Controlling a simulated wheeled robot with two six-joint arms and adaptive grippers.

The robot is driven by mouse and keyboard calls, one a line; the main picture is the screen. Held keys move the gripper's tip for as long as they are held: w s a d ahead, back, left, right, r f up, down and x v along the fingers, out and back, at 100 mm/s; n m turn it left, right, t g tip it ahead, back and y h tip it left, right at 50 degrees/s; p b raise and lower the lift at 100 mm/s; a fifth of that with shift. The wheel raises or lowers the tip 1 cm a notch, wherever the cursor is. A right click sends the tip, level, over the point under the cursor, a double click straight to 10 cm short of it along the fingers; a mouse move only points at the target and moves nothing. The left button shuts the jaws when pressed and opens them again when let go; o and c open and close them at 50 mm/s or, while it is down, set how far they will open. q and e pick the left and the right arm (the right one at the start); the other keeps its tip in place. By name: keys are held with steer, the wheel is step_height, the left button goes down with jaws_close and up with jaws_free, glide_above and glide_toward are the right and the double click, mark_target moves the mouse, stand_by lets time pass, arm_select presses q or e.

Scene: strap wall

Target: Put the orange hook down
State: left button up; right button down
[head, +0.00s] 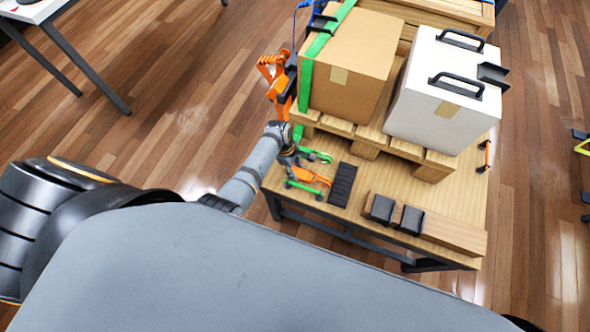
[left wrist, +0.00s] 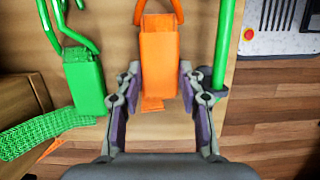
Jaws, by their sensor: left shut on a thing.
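The orange hook (left wrist: 160,55) is between the fingers of my left gripper (left wrist: 155,88) in the left wrist view, its two prongs pointing away from me. In the head view, orange parts (head: 312,176) show beside my left gripper (head: 291,158), low over the left end of the wooden table (head: 410,205). The gripper is shut on the orange hook's block. Whether the hook touches the table is unclear. My right gripper is out of view.
A green hook (left wrist: 87,80) with a green strap lies left of the orange one. A green rod (left wrist: 223,45) stands close on the right. A cardboard box (head: 350,60) and a white box (head: 440,90) sit on a pallet behind. A black strip (head: 342,185) lies nearby.

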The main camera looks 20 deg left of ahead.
arm_select(q)
steer(key=shift+f, duration=0.15)
steer(key=o, duration=0.5)
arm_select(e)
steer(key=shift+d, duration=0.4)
arm_select(q)
steer(key=shift+o, duration=0.3)
steer(key=p+v, duration=0.2)
steer(key=v, duration=1)
steer(key=shift+p, duration=0.3)
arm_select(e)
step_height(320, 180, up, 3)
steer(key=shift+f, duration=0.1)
